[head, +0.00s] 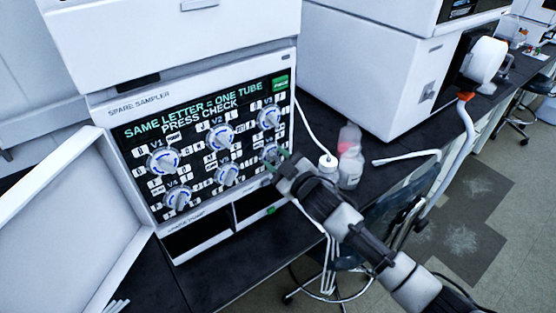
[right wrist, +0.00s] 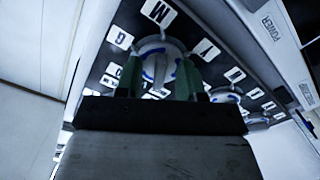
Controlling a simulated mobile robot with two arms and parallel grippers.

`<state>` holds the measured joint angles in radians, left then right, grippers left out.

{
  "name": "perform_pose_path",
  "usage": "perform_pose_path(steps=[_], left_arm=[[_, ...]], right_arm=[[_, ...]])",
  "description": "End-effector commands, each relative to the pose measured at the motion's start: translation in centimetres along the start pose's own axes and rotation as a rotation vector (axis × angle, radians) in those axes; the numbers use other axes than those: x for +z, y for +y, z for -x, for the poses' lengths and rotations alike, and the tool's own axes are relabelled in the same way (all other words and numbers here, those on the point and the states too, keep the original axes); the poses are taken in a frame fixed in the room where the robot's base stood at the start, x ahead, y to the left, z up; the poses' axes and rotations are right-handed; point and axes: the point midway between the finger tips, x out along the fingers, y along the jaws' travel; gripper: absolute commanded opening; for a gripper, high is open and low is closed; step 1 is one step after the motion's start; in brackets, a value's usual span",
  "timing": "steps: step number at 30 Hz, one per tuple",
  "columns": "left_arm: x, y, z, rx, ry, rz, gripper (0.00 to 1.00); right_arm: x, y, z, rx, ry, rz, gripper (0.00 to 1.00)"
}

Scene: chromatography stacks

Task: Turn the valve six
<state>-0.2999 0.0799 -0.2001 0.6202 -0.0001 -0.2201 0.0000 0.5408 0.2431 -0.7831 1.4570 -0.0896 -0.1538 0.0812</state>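Valve six (head: 271,154) is the lower right knob on the dark front panel, a white dial with a blue ring. My right gripper (head: 279,165) is at this knob and partly covers it. In the right wrist view my right gripper (right wrist: 160,78) is open, with one green finger on each side of the knob (right wrist: 155,50). The knob's raised handle is between the fingers with gaps visible, so it does not look clamped. The knob's own label is hidden. My left gripper is not in view.
Other knobs, V1 (head: 163,161), V2 (head: 221,136), V3 (head: 269,117) and V4 (head: 177,197), sit close by on the panel. A green button (head: 280,84) is at its upper right. Bottles (head: 350,165) stand right of the sampler. An open white door (head: 70,225) is at left.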

Motion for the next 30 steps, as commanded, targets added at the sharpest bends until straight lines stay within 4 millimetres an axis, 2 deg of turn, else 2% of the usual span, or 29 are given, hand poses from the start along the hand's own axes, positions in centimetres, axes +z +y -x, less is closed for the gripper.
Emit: perform_pose_path(steps=[6,10,14,21,25,30], left_arm=[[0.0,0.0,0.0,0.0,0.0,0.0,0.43],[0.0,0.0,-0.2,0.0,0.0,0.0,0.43],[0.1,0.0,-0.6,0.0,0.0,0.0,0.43],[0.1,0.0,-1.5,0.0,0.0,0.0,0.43],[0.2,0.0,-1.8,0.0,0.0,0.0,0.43],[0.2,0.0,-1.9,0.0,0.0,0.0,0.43]], right_arm=[[0.0,0.0,0.1,0.0,0.001,-0.002,0.38],[0.1,-0.1,1.0,0.0,-0.001,-0.003,0.38],[0.2,-0.1,3.1,-0.001,0.0,-0.003,0.38],[0.3,-0.1,8.0,-0.001,-0.001,-0.001,0.38],[0.2,-0.1,9.7,0.0,-0.001,-0.001,0.38],[0.0,0.0,10.8,0.0,0.0,-0.001,0.38]])
